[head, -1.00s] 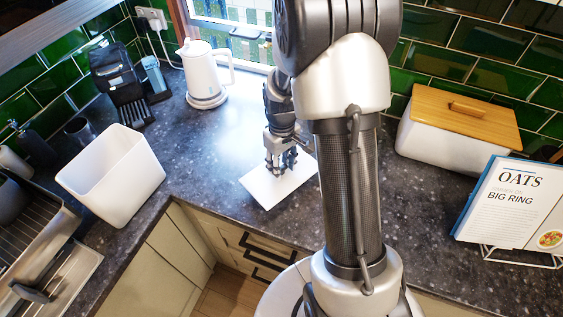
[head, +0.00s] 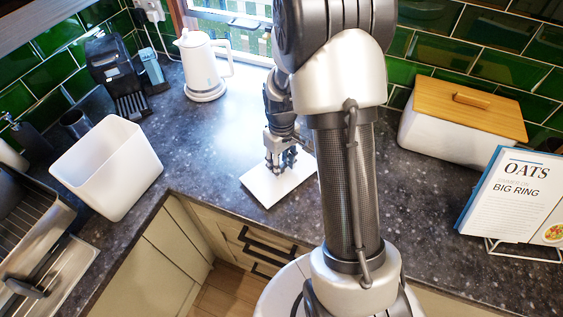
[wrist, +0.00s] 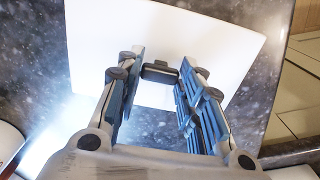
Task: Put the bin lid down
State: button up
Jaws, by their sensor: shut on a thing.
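The bin lid (head: 267,190) is a flat white panel, level at the worktop by its front edge, left of my arm. It fills much of the wrist view (wrist: 195,40), with a small dark handle (wrist: 160,72) between the fingers. My gripper (head: 281,168) points down over the lid and is shut on its handle; it also shows in the wrist view (wrist: 158,75). I cannot tell whether the lid's underside touches the worktop. The white bin (head: 100,185) stands open-topped on the worktop at the left, apart from the lid.
A white kettle (head: 200,65) stands behind the lid, near the window. A bread box with a wooden top (head: 470,105) and a cookbook on a stand (head: 510,200) are at the right. A sink drainer (head: 35,225) is at the far left. The dark worktop (head: 205,140) is clear around the lid.

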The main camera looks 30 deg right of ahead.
jog(key=shift+f, duration=0.1)
jog(key=o, duration=1.2)
notch_tip(320, 180, up, 12)
jog(key=shift+c, duration=0.3)
grip_shut()
dwell(0.6)
dwell(1.0)
